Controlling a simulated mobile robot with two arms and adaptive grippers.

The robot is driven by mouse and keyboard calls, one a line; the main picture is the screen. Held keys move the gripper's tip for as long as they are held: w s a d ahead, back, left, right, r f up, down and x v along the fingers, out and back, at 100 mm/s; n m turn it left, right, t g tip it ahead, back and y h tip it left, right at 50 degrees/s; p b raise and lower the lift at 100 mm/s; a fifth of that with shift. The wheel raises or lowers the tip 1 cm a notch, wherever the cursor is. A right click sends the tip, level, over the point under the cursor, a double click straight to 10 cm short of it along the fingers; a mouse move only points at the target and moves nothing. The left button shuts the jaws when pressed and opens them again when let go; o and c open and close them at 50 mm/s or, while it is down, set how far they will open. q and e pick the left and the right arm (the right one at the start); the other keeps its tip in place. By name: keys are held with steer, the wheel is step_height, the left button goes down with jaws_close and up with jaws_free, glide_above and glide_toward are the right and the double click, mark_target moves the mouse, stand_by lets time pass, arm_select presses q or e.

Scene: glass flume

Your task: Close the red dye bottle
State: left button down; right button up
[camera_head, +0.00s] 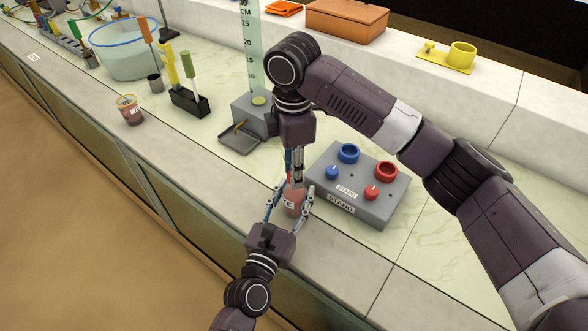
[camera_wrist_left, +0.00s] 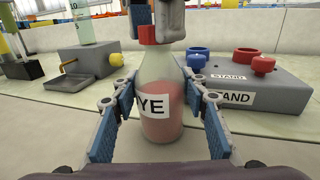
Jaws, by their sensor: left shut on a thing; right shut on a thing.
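The red dye bottle (camera_head: 293,206) stands upright near the counter's front edge, with pinkish-red contents and a white label ending in "YE"; it also shows in the left wrist view (camera_wrist_left: 160,85). My left gripper (camera_head: 291,194) is shut around its body, one finger on each side. A red cap (camera_wrist_left: 147,35) is at the bottle's top. My right gripper (camera_head: 295,180) comes down from above and is shut on the cap; its fingers (camera_wrist_left: 163,20) partly hide it. I cannot tell whether the cap is fully seated on the neck.
A grey stand (camera_head: 340,203) with blue and red rings and knobs is just right of the bottle. A grey block (camera_head: 252,112) with a clear scaled column and a dark tray (camera_head: 240,140) are behind left. A small labelled cup (camera_head: 130,110) stands farther left.

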steer(key=m, duration=0.6)
steer(key=shift+w, duration=0.1)
steer(key=m, duration=0.3)
steer(key=shift+m, duration=0.4)
steer(key=m, duration=0.5)
steer(key=shift+w+d, duration=0.1)
steer(key=shift+w, duration=0.05)
steer(key=m, duration=0.5)
steer(key=shift+d+m, duration=0.1)
steer(key=shift+m, duration=0.3)
steer(key=m, duration=0.8)
steer(key=shift+d+m, duration=0.1)
steer(key=shift+m, duration=0.2)
steer(key=m, duration=1)
steer(key=shift+f, duration=0.1)
steer(key=o, duration=0.8)
steer(key=shift+s, duration=0.2)
